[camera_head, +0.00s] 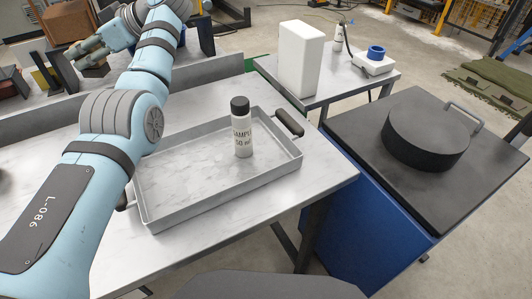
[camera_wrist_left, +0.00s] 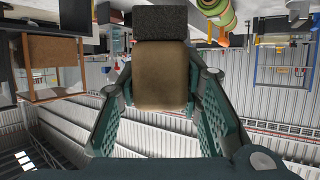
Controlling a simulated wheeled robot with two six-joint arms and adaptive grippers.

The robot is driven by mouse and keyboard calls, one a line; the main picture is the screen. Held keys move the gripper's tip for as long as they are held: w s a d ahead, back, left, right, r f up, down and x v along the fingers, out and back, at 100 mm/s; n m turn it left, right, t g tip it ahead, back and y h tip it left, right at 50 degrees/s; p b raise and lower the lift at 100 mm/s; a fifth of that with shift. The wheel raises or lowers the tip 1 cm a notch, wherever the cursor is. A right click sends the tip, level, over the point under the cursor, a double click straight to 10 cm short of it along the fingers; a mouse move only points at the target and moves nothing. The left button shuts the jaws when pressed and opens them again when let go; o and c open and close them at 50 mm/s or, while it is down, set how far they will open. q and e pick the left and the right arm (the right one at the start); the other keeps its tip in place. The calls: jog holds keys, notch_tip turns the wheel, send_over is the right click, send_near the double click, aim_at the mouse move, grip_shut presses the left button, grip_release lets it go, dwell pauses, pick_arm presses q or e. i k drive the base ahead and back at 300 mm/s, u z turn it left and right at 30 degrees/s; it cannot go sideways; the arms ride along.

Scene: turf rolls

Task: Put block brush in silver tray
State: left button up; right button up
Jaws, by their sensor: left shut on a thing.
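The silver tray (camera_head: 190,188) lies on the light table in the head view. It has a dark handle at each end, and a white sample bottle with a black cap (camera_head: 241,128) stands upright inside it. My left gripper (camera_head: 90,52) is beyond the tray at the upper left, over the far side. In the left wrist view its teal fingers (camera_wrist_left: 160,120) are shut on the block brush (camera_wrist_left: 160,75), a brown block with a dark bristle end. My right gripper is not in view.
A white box (camera_head: 301,58) and a white device with a blue ring (camera_head: 373,62) stand on a side table at the back. A black round lid (camera_head: 425,138) tops the blue cabinet at right. Dark upright pieces (camera_head: 48,75) stand at the far left. The tray floor around the bottle is clear.

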aim_at(182, 177)
jog(key=z, duration=1.8)
jog(key=k, duration=1.05)
jog(key=u, duration=0.45)
